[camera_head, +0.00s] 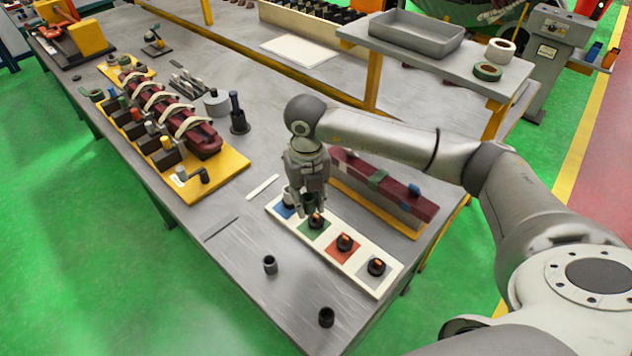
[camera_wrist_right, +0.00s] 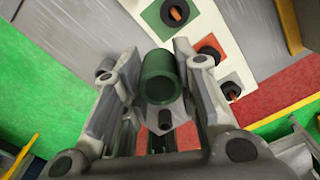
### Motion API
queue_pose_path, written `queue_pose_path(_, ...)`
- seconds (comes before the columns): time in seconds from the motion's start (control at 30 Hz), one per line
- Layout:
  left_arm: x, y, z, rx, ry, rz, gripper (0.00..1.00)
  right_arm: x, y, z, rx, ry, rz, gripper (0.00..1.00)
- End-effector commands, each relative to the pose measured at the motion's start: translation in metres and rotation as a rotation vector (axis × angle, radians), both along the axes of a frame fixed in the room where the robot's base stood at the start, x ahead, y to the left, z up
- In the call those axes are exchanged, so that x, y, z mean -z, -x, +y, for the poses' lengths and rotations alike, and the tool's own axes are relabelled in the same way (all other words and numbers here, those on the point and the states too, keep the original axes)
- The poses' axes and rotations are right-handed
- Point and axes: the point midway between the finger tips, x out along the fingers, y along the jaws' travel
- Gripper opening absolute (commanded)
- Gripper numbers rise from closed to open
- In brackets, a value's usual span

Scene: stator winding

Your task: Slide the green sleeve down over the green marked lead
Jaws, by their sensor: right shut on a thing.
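My right gripper (camera_head: 307,197) hangs pointing down over the white board (camera_head: 347,267). It is shut on the green sleeve (camera_wrist_right: 160,85), a short open tube between its two fingers in the wrist view. In the head view the sleeve is partly hidden by the fingers. The green marked lead (camera_wrist_right: 176,13) is a dark stub with a copper end on a green square; it also shows just in front of the gripper in the head view (camera_head: 316,219). In the wrist view the sleeve and this lead appear apart. My left gripper is not in view.
The red-square lead (camera_head: 345,242) and grey-square lead (camera_head: 376,267) stand along the same board. A dark red bar (camera_head: 385,188) lies close behind it. Two loose dark sleeves, one nearer the middle (camera_head: 270,264) and one at the front (camera_head: 326,317), stand on the table.

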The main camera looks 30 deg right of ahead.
Motion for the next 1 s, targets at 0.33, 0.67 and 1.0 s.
queue_pose_path(0.33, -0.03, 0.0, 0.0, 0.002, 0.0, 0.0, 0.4, 0.0, -0.016, -0.018, 0.846, 0.0, 0.002, 0.14)
queue_pose_path(0.67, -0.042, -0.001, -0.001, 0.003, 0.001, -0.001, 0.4, 0.006, -0.023, -0.03, 1.35, 0.0, 0.001, 0.14)
queue_pose_path(1.0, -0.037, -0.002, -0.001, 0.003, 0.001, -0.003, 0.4, 0.015, -0.023, -0.031, 1.406, 0.0, 0.0, 0.14)
